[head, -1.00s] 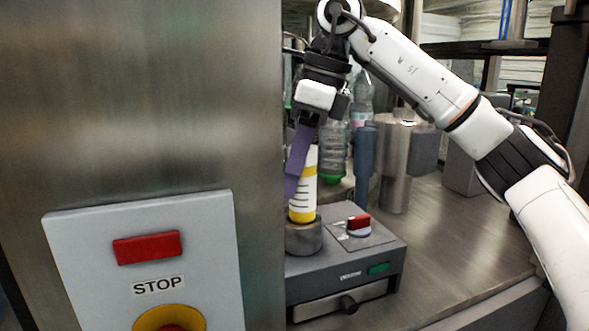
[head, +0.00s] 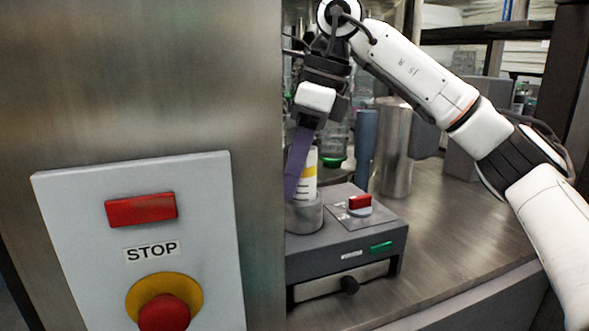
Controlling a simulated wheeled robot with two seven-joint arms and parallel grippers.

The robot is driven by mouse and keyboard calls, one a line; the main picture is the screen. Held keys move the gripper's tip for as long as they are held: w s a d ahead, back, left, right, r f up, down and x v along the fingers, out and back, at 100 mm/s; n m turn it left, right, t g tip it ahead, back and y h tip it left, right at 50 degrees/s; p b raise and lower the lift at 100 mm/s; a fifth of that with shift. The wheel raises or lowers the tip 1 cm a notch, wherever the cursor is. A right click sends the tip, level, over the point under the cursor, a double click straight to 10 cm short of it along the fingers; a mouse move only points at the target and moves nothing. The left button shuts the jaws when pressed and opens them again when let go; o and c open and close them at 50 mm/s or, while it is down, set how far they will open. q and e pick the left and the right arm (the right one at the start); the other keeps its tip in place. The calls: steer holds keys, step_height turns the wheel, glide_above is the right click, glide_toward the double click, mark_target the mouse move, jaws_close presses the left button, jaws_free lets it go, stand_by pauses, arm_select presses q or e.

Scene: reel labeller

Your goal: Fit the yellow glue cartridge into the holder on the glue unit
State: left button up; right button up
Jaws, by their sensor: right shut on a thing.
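The glue cartridge (head: 309,182), white with a yellow band and dark marks, stands upright with its lower end inside the round grey holder (head: 305,216). The holder sits on the left top of the grey glue unit (head: 345,240). My right gripper (head: 297,178) comes down from above with purple fingers and is shut on the cartridge. One finger covers the cartridge's left side, and the steel panel's edge cuts off part of the view there. How deep the cartridge sits inside the holder is hidden. My left gripper is not in view.
A large steel panel (head: 150,80) fills the left, with a STOP box (head: 210,240) and red button (head: 164,312). Metal cylinders (head: 392,150) and bottles stand behind. The steel table (head: 450,220) is clear to the right.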

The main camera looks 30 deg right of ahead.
steer(key=shift+f, duration=0.25)
steer(key=o, duration=1.3)
steer(key=p+v, duration=0.3)
steer(key=v, duration=0.7)
steer(key=shift+r, duration=0.25)
steer(key=shift+f, duration=0.1)
